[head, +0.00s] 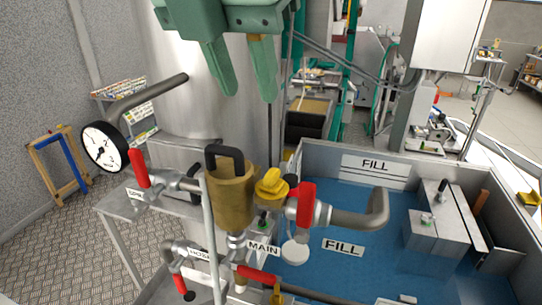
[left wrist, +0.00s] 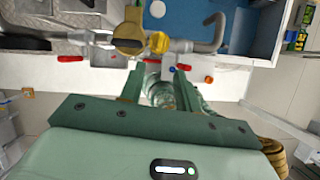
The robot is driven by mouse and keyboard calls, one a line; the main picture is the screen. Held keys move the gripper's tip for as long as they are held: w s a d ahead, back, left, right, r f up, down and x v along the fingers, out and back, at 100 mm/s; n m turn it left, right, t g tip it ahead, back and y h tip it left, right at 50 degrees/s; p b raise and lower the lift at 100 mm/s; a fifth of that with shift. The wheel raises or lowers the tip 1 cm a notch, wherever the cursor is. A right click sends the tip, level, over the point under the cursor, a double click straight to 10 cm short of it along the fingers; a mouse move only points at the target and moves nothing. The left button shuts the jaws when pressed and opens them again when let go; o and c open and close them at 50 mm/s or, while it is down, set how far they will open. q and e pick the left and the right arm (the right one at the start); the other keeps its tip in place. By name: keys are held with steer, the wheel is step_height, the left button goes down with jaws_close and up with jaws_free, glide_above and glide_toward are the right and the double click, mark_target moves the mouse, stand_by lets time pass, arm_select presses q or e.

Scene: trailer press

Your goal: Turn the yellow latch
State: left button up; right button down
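The yellow latch (head: 272,187) sits on the pipework just right of a brass cylinder (head: 231,196) with a dark handle. A red-handled valve (head: 305,204) is close on its right. The latch also shows in the left wrist view (left wrist: 159,42), beyond the fingertips. My left gripper (head: 247,96) hangs at the top of the head view with its two green fingers apart and nothing between them. It appears above the latch in the picture, clear of it. In the left wrist view my left gripper (left wrist: 160,71) is also open and empty. My right gripper is not in view.
A pressure gauge (head: 105,147) and a red lever (head: 139,168) stand to the left. A bent grey spout (head: 372,212) reaches over a blue-floored basin marked FILL. A vertical pale pole (head: 209,240) rises in front of the pipes. A large metal tank (head: 190,110) stands behind.

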mark_target(273, 170)
arm_select(q)
steer(key=x, duration=1.5)
steer(key=shift+d+f, duration=0.1)
steer(key=shift+f, duration=0.25)
jaws_close()
